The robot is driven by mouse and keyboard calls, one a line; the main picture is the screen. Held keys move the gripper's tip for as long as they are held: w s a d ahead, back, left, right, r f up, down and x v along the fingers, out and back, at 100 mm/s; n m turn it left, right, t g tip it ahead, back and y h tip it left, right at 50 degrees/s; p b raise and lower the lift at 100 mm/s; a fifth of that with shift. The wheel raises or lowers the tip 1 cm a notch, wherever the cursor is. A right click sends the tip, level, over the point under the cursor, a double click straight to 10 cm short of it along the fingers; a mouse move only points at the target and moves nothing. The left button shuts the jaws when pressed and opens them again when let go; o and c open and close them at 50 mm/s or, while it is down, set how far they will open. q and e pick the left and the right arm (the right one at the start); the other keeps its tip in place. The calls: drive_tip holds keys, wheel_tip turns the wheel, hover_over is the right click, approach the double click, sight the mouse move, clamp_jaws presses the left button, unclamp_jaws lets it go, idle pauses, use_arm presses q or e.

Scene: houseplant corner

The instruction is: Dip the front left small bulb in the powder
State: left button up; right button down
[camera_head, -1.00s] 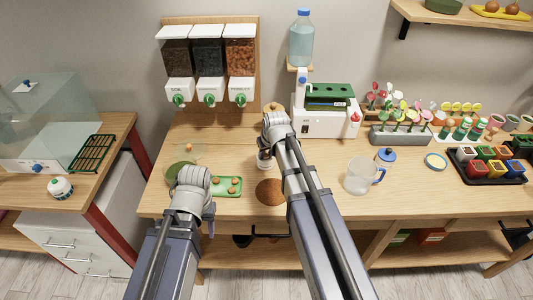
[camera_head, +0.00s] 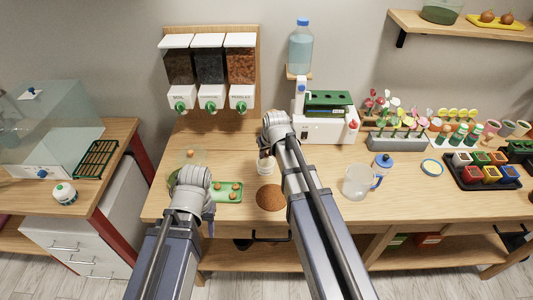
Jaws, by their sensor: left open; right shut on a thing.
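A green tray (camera_head: 240,197) with several small brown bulbs (camera_head: 234,186) lies on the bench, partly behind my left wrist. My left gripper (camera_head: 186,190) is open beside the tray's left end; its fingers are largely hidden. A small white pot (camera_head: 264,168) stands right of the tray; its contents cannot be made out. My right gripper (camera_head: 266,150) is at the pot's mouth, pointing down. It is shut on what seems to be a small bulb, mostly hidden by the wrist. I cannot tell whether it touches powder.
A round brown mat (camera_head: 270,197) lies in front of the pot. A clear jug (camera_head: 357,182) stands to the right. A white machine (camera_head: 325,125) and dispensers (camera_head: 210,75) are behind.

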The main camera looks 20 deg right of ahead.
sight(266, 156)
drive_tip(key=shift+r+p, duration=1.5)
drive_tip(key=shift+r, duration=0.35)
